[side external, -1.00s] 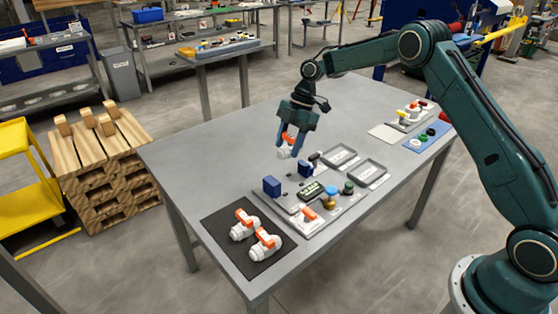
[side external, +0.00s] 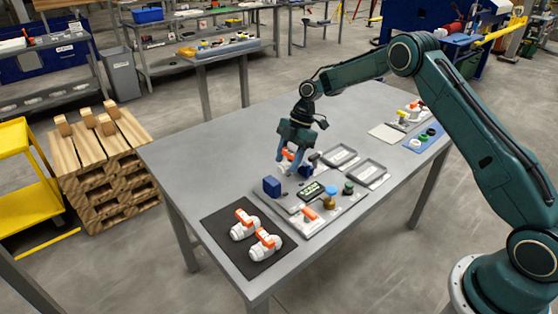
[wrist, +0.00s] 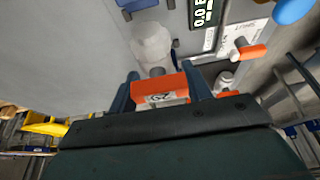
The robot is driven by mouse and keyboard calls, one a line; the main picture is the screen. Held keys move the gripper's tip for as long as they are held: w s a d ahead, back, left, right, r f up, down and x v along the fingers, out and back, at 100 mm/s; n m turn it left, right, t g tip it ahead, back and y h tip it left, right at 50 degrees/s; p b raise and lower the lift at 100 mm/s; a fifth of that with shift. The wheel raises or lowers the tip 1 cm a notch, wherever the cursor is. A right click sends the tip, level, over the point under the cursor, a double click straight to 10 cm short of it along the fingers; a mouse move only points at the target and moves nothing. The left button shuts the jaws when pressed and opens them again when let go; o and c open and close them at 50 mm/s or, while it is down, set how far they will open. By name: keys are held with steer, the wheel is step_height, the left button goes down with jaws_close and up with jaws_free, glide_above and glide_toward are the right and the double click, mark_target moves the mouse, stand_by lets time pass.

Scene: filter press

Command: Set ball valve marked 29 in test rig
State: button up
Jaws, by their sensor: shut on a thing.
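My gripper (side external: 291,156) is over the far left end of the test rig (side external: 325,221), a grey board with fittings. It is shut on the orange handle of a white ball valve (side external: 288,166). In the wrist view, my gripper (wrist: 162,88) has one finger on each side of the orange handle (wrist: 172,82), which bears a white label that seems to read 29. The valve's white body (wrist: 152,42) lies beyond it, close to the rig. The fingers partly hide the valve in the side view, and I cannot tell whether it is seated.
A blue block (side external: 271,187) stands close by on the rig, near a small display (side external: 311,190) and a blue knob (side external: 330,190). Two more orange-handled valves (side external: 243,225) (side external: 265,245) lie on a black mat (side external: 228,249). Grey trays (side external: 366,172) sit behind.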

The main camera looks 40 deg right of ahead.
mark_target(288, 173)
steer(key=shift+f, duration=2.35)
steer(key=shift+f, duration=0.35)
steer(key=o, duration=1.1)
steer(key=shift+o, duration=0.2)
steer(key=shift+r, duration=0.1)
steer(key=shift+r, duration=3.65)
steer(key=shift+r, duration=0.15)
